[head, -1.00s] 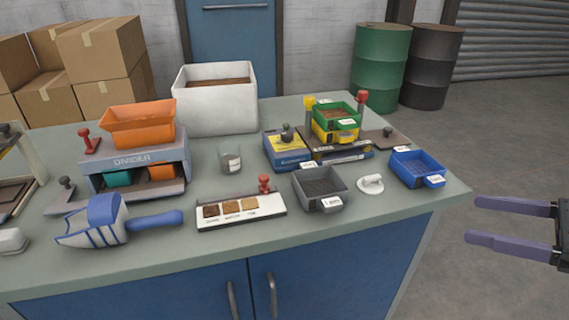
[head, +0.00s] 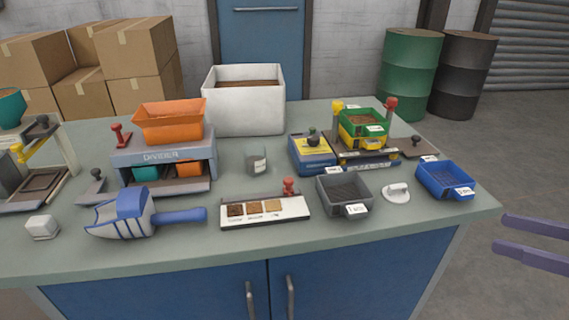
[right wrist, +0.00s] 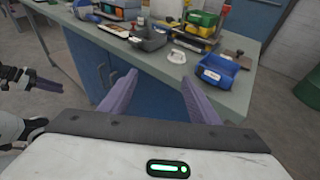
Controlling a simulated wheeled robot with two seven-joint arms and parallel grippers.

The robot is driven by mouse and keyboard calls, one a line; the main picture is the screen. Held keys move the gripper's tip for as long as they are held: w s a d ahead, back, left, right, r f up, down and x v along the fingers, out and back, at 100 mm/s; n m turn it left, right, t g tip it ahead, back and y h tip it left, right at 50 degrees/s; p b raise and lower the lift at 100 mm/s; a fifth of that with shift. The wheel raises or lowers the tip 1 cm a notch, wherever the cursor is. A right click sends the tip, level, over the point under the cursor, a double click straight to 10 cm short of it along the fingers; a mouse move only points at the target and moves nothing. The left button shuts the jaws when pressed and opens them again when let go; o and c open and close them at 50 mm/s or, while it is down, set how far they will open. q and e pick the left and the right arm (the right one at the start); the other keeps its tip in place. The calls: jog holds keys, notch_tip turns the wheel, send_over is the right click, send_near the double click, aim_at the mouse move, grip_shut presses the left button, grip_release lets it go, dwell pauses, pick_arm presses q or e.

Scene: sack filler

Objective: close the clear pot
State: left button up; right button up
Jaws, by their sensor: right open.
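The clear pot (head: 257,161) stands upright and open-topped near the middle of the bench, with a pale label on its side. A round white lid with a knob (head: 396,192) lies on the bench between the grey tray and the blue tray, apart from the pot. It also shows in the right wrist view (right wrist: 176,57). My right gripper (head: 498,232) is open and empty off the bench's right front corner. In the right wrist view its purple fingers (right wrist: 158,78) are spread with nothing between them. Part of my left gripper (right wrist: 47,84) shows at that view's left edge; its opening is unclear.
A grey tray (head: 343,204) and a blue tray (head: 437,190) flank the lid. A sample strip (head: 265,219) lies in front of the pot. A scoop (head: 128,214), an orange-topped divider (head: 162,158), a large white bin (head: 244,110) and a blue-yellow device (head: 310,160) surround it.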

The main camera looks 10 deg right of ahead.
jog(key=w+a+f+m+t, duration=0.25)
jog(key=a+m+t, duration=0.25)
jog(key=m, duration=0.4)
jog(key=w+a+f+m+t+h, duration=0.15)
jog(key=f+m+h, duration=0.25)
jog(key=f+m, duration=0.45)
jog(key=a+f+m+h, duration=0.2)
jog(key=f+m+h, duration=0.25)
jog(key=m, duration=0.75)
jog(key=s+a+f+m+g+y, duration=0.1)
jog(key=s+a+f+m+g, duration=0.3)
jog(key=a+f, duration=0.5)
jog(key=s+a+f+m+g, duration=0.5)
jog(key=s+a+f+m, duration=0.3)
jog(key=s+a+f, duration=0.1)
jog(key=shift+s+a+f+y, duration=0.2)
jog(key=shift+a+f+y, duration=0.15)
jog(key=shift+a+f, duration=0.15)
jog(key=shift+c, duration=0.4)
